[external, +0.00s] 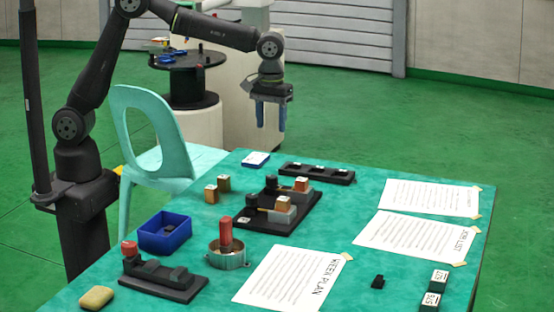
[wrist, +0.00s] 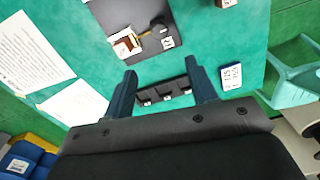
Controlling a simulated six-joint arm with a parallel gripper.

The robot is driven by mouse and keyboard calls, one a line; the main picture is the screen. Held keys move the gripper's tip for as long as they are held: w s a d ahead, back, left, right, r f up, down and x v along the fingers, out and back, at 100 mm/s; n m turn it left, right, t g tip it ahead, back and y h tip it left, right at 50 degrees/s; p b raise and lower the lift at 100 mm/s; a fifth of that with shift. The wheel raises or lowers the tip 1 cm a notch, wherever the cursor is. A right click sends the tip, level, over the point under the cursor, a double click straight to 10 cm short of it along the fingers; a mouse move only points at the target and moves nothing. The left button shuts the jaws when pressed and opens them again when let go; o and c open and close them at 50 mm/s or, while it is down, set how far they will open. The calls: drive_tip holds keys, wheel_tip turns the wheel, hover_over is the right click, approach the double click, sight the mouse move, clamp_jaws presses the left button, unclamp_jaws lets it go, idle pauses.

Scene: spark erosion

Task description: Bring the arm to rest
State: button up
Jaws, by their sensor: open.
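My gripper (external: 271,115) hangs from my arm above the far edge of the table, its two blue fingers pointing down. In the wrist view my gripper (wrist: 165,88) shows its fingers spread apart with nothing between them. Below and beyond the fingertips lies a black slotted rack (external: 317,173), which also shows in the wrist view (wrist: 164,93). My gripper is clear of the table and touches nothing that I can see.
The green table (external: 380,240) holds a black fixture plate (external: 275,222) with blocks, a blue bin (external: 165,243), a round pot (external: 228,260), a dark stand (external: 160,280), a yellow sponge (external: 96,297) and paper sheets (external: 430,197). A pale green chair (external: 150,110) stands left of the table.

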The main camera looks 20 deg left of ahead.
sight(271, 176)
wheel_tip(271, 176, down, 16)
drive_tip(key=shift+r, duration=0.15)
drive_tip(key=m, duration=0.4)
drive_tip(key=shift+r+m, duration=0.1)
drive_tip(key=shift+m, duration=0.2)
drive_tip(key=m, duration=0.4)
drive_tip(key=shift+m, duration=0.3)
drive_tip(key=m, duration=0.4)
drive_tip(key=shift+m, duration=2.4)
